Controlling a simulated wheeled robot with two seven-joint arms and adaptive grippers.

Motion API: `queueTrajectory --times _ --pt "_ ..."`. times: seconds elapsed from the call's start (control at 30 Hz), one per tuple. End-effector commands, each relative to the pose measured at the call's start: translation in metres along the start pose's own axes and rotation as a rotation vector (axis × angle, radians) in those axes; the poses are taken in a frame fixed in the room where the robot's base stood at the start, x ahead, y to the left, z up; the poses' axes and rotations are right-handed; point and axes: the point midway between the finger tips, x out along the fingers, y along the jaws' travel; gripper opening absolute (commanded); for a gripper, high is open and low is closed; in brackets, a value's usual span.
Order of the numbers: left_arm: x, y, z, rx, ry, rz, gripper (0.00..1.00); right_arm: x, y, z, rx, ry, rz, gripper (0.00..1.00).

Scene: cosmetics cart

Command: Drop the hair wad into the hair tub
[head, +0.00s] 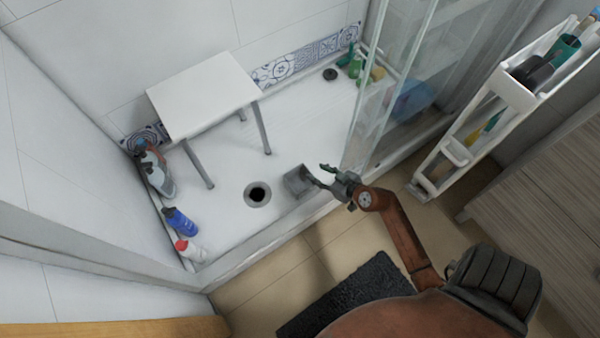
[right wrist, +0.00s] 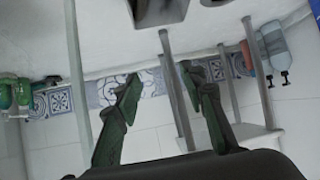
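A grey open box (head: 298,181), which looks like the hair tub, sits on the white shower floor near its front edge, right of the drain hole (head: 257,194). Its dark grey side also shows at the top of the right wrist view (right wrist: 158,11). My right gripper (head: 322,177) is at the right side of the tub. In the right wrist view its green-grey fingers (right wrist: 160,72) are spread apart, with nothing visible held between them. I cannot make out the hair wad in either view. My left gripper is not in view.
A white stool (head: 203,92) stands behind the tub. Bottles, including a blue one (head: 180,222), line the left wall. A glass door (head: 390,85) rises at the right, near my right arm. A dark round cover (head: 330,74) lies at the back.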

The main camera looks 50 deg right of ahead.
Motion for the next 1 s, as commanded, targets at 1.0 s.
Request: queueTrajectory --times 1.0 --pt "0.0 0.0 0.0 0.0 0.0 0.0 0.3 -0.047 -0.017 -0.007 -0.043 0.044 -0.05 0.38"
